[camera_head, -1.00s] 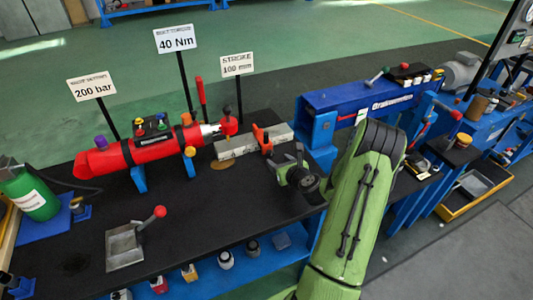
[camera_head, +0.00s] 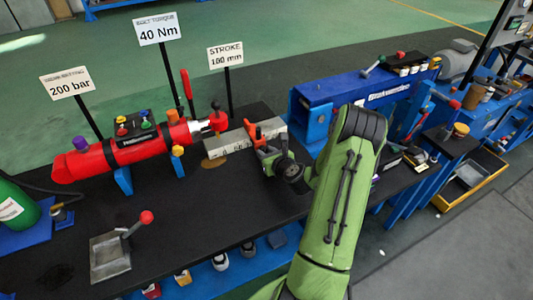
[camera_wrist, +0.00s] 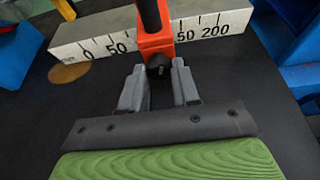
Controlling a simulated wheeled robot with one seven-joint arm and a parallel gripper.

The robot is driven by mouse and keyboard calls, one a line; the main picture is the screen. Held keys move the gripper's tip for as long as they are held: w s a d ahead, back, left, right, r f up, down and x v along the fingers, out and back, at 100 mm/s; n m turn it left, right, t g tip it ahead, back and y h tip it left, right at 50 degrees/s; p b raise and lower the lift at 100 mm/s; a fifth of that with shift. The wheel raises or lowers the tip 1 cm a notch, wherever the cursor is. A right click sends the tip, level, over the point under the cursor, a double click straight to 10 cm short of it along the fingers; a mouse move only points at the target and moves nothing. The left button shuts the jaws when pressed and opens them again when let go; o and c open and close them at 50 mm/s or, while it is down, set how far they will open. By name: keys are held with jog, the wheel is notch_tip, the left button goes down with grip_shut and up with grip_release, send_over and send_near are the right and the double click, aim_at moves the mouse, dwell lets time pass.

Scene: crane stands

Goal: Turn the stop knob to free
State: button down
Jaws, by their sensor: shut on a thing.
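The scale bar (camera_head: 230,143) is a pale block with numbered marks; 0, 50 and 200 show in the wrist view (camera_wrist: 95,47). An orange stop (camera_head: 254,134) straddles it, and its orange body (camera_wrist: 156,42) is at top centre in the wrist view. The dark stop knob (camera_wrist: 159,68) faces me on the front of the stop. My gripper (camera_wrist: 159,73) has its two grey fingers on either side of the knob and is shut on it. In the head view my gripper (camera_head: 266,155) meets the stop's front side, and the knob is hidden there.
A red cylinder (camera_head: 95,163) with a rod lies left of the bar. Signs stand behind, including a STROKE 100 mm sign (camera_head: 225,55). A blue beam (camera_head: 350,95) stands at right. A metal tray (camera_head: 110,258) sits at front left. The black bench middle is clear.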

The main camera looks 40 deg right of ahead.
jog(key=shift+a+n+h, duration=0.15)
jog(key=shift+n+h, duration=0.65)
jog(key=shift+n, duration=0.2)
jog(key=c, duration=0.8)
grip_release()
